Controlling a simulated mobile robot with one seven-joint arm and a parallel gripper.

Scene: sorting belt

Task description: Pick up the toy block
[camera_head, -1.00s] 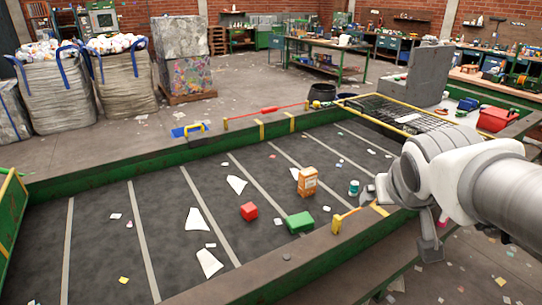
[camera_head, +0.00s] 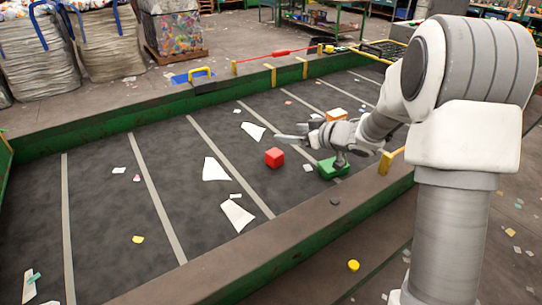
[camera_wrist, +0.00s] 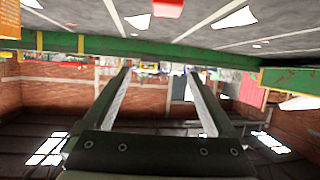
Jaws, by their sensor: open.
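A red cube-shaped block (camera_head: 274,157) lies on the dark belt. A green block (camera_head: 333,168) lies to its right, by the near edge, partly behind my wrist. I cannot tell which of the two is the toy block. My gripper (camera_head: 296,129) is open and empty above the belt, pointing left, with its fingers a little above and to the right of the red block in the picture. In the wrist view the open fingers (camera_wrist: 157,72) have nothing between them, and the red block (camera_wrist: 168,8) is cut off at the top edge.
An orange box (camera_head: 336,114) stands behind my gripper, partly hidden. White paper scraps (camera_head: 215,169) lie around on the belt (camera_head: 100,195). A green-sided rim (camera_head: 215,270) borders the belt in front. The belt's left part is mostly free.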

